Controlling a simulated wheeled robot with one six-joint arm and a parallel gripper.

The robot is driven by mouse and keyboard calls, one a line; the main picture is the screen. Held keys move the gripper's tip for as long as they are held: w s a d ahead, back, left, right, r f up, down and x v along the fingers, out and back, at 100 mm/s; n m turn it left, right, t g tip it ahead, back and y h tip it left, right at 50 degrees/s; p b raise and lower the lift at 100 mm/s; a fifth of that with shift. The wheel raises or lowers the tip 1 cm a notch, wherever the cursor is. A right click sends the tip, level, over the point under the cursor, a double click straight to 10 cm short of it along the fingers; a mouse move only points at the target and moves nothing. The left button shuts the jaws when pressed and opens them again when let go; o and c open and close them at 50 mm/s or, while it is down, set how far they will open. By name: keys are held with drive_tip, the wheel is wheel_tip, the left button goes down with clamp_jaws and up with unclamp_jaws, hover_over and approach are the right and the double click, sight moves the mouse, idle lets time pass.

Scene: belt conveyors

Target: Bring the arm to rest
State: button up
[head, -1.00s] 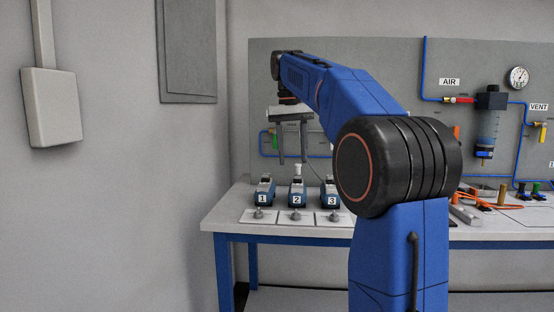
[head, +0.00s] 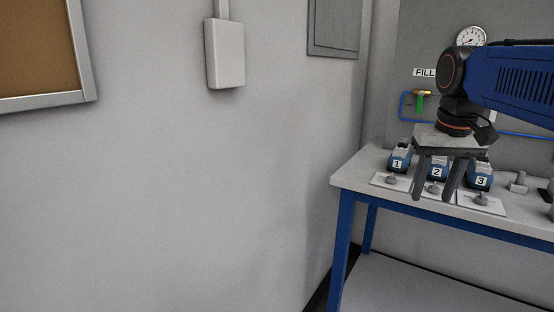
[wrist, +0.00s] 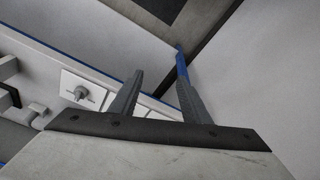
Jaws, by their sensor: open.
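My gripper (head: 432,190) hangs from my blue arm at the right of the head view, fingers pointing down. Its two fingers are apart with nothing between them. It shows in front of the numbered blue devices, device 1 (head: 398,158), device 2 (head: 436,170) and device 3 (head: 480,177), partly covering device 2. In the wrist view my gripper's fingers (wrist: 155,100) are spread and empty, with the bench edge and one white plate with a knob (wrist: 80,92) to their left.
The white bench with blue legs (head: 350,180) stands at the right. A green valve (head: 421,102) and a gauge (head: 471,36) are on the grey panel behind. A grey wall box (head: 225,54) and a cork board (head: 35,45) hang on the wall. The floor left of the bench looks clear.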

drive_tip(key=s+a+f+n+t, duration=0.1)
drive_tip(key=s+a+f, duration=0.1)
drive_tip(key=s+f, duration=0.6)
drive_tip(key=s+a+f+n+t, duration=0.1)
drive_tip(key=s+a+f, duration=0.2)
drive_tip(key=s+f, duration=0.4)
wheel_tip(320, 180, down, 6)
drive_tip(key=shift+s+f+y, duration=0.1)
drive_tip(key=shift+s+y, duration=0.2)
drive_tip(key=shift+s, duration=0.1)
drive_tip(key=shift+a, duration=0.1)
